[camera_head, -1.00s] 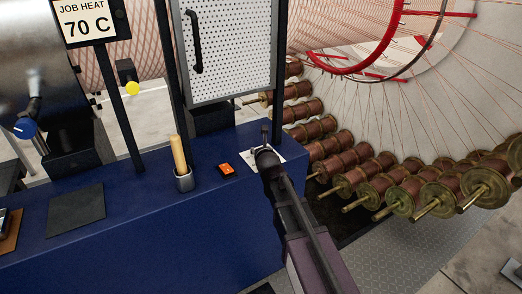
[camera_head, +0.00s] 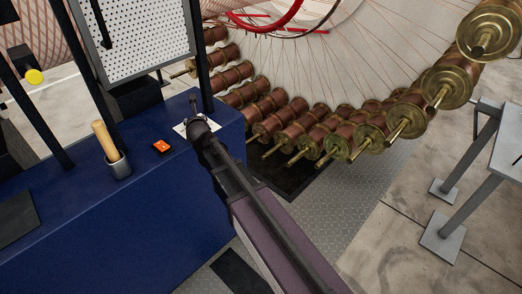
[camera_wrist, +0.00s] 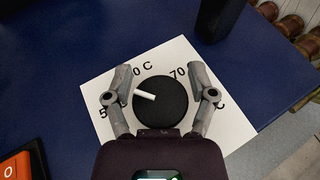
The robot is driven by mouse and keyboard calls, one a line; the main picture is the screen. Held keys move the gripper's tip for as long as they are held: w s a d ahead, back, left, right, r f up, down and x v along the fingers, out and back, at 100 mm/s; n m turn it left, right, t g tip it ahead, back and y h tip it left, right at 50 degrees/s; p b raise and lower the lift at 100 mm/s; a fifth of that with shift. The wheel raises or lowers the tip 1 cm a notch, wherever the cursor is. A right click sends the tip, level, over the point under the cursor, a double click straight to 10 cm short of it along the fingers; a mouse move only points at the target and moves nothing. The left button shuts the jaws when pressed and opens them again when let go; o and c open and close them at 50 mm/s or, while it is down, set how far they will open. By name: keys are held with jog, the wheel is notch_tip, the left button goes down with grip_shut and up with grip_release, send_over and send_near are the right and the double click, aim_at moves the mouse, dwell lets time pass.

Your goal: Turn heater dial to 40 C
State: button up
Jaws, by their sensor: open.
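The heater dial (camera_wrist: 165,105) is a round black knob with a white pointer (camera_wrist: 145,95), on a white label plate (camera_wrist: 228,128) in the wrist view. The pointer aims left and slightly up, towards the gap between a partly hidden label starting with 5 and one ending in "0 C". A "70" label (camera_wrist: 178,73) is at upper right. My gripper (camera_wrist: 160,80) is open, one finger on each side of the knob; contact is unclear. In the head view my gripper (camera_head: 197,125) is over the plate (camera_head: 180,130) and hides the dial.
The plate lies on a blue bench (camera_head: 95,215). A dark post (camera_head: 200,60) stands just behind. Copper spools (camera_head: 375,130) on the carousel are at right.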

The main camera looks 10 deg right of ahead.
jog(key=shift+m+h, duration=0.8)
jog(key=shift+h, duration=0.1)
